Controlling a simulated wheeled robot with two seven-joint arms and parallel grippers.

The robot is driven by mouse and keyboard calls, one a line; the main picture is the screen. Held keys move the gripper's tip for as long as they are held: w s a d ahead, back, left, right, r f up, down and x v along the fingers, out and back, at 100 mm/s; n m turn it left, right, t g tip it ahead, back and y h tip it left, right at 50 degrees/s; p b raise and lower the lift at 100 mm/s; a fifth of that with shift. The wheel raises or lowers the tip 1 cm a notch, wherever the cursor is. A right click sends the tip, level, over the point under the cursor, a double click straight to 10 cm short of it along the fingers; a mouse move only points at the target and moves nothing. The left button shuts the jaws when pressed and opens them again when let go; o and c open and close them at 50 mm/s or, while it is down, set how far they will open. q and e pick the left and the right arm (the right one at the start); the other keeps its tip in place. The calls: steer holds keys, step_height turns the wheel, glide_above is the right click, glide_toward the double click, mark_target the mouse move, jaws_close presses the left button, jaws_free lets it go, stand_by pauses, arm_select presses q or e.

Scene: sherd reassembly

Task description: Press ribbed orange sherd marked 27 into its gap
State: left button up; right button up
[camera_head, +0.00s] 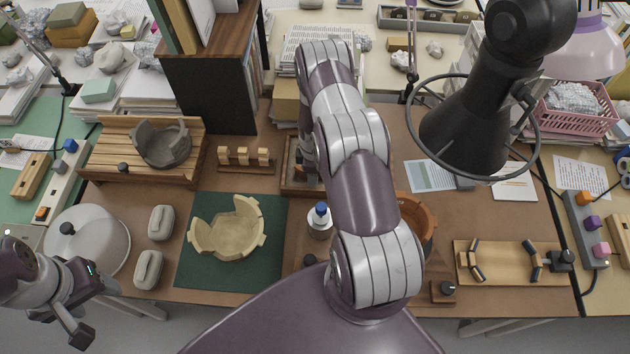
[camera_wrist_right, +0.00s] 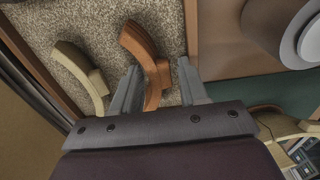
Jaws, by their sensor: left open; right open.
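An orange sherd (camera_wrist_right: 150,65) stands between the two fingers of my right gripper (camera_wrist_right: 158,88) in the right wrist view. The fingers are apart, one on each side of it; contact is not clear. No marking is readable on it. It rests on the speckled fill of a tray (camera_head: 290,191), largely hidden by my right arm in the head view. An orange vessel (camera_head: 417,222) stands right of that arm, which covers its left part, and its gap cannot be made out. My left gripper (camera_head: 92,312) is open and empty at the lower left, off the table's front edge.
A cream sherd (camera_wrist_right: 82,78) lies beside the orange one. A cream broken vessel (camera_head: 228,230) sits on a green mat (camera_head: 195,275). A blue-capped bottle (camera_head: 319,220) stands close left of my right arm. A wooden clamp board (camera_head: 510,262) lies at right.

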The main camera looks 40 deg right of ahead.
arm_select(q)
steer(key=shift+a+f, duration=0.1)
steer(key=shift+f, duration=0.15)
arm_select(e)
steer(key=shift+f, duration=0.25)
steer(key=c, duration=0.7)
steer(key=shift+r+p, duration=2.5)
steer(key=shift+r, duration=1.1)
steer(key=shift+c, duration=0.2)
arm_select(q)
step_height(320, 180, up, 5)
steer(key=shift+f, duration=0.15)
arm_select(e)
steer(key=shift+a, duration=0.15)
